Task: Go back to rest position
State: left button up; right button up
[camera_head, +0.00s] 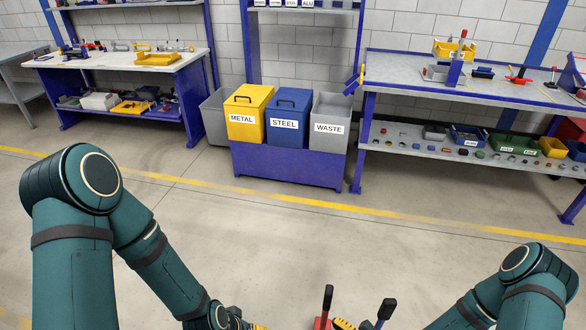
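My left arm (155,250) comes in from the left and bends down to the bottom edge. A dark part at its end (235,313), which looks like my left gripper, is cut off by the bottom edge, so its fingers do not show. My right arm (515,285) is at the lower right, bent down and out of the frame. Its gripper is below the picture. Whether either gripper holds anything is hidden.
Two black-handled levers (327,298) (386,310) and red and yellow parts stick up at the bottom edge between my arms. Bins marked METAL (246,108), STEEL (287,112) and WASTE (330,122) stand at the back between two workbenches (130,68) (400,72). The floor before them is clear.

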jog(key=s+r+n+g+h, duration=0.1)
jog(key=s+n+g+h, duration=0.65)
jog(key=n, duration=0.65)
jog(key=w+r+n+t+h, duration=0.1)
jog(key=w+r+n+t, duration=0.2)
jog(key=n, duration=0.4)
jog(key=w+r, duration=0.1)
jog(key=w, duration=0.1)
jog(key=shift+w+r+n+t+h, duration=0.35)
jog(key=shift+n, duration=0.05)
